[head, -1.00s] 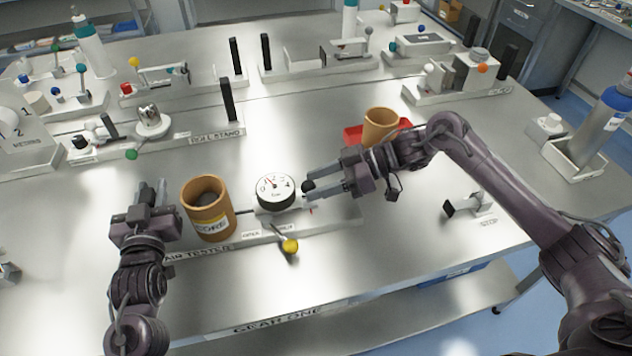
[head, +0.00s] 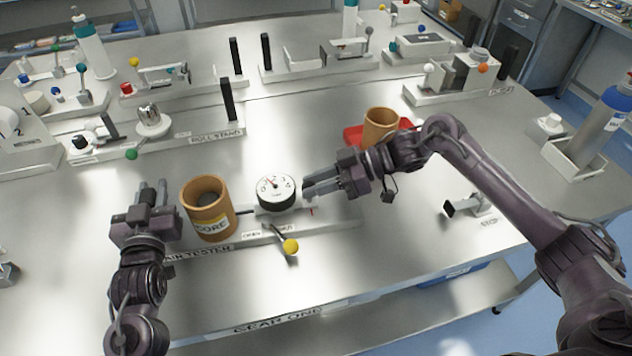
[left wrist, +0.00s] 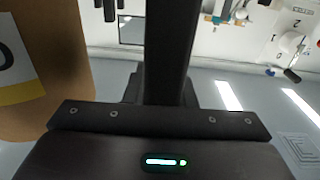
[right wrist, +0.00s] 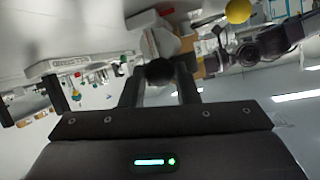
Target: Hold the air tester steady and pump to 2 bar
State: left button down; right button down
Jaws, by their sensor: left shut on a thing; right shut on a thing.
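The air tester (head: 335,219) is a low, pale bench unit with a round white gauge (head: 276,188), a yellow-knobbed lever (head: 290,246) and an orange-brown core (head: 208,213) at its left end. The gauge needle points up-left, but the reading is too small to tell.
A red tray (head: 353,135) with an orange-brown core (head: 379,127) stands behind my right gripper. A roll stand (head: 215,133) is at the back left. A small black-ended stop (head: 470,206) lies to the right. The bench front is clear.

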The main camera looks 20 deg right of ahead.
jog(key=d, duration=0.6)
jog(key=shift+s+d, duration=0.15)
jog(key=shift+d, duration=0.15)
jog(key=c, duration=1.1)
grip_release()
jog(key=v, duration=0.7)
jog(key=shift+d, duration=0.25)
jog(key=shift+s+r, duration=0.1)
jog(key=shift+r, duration=0.05)
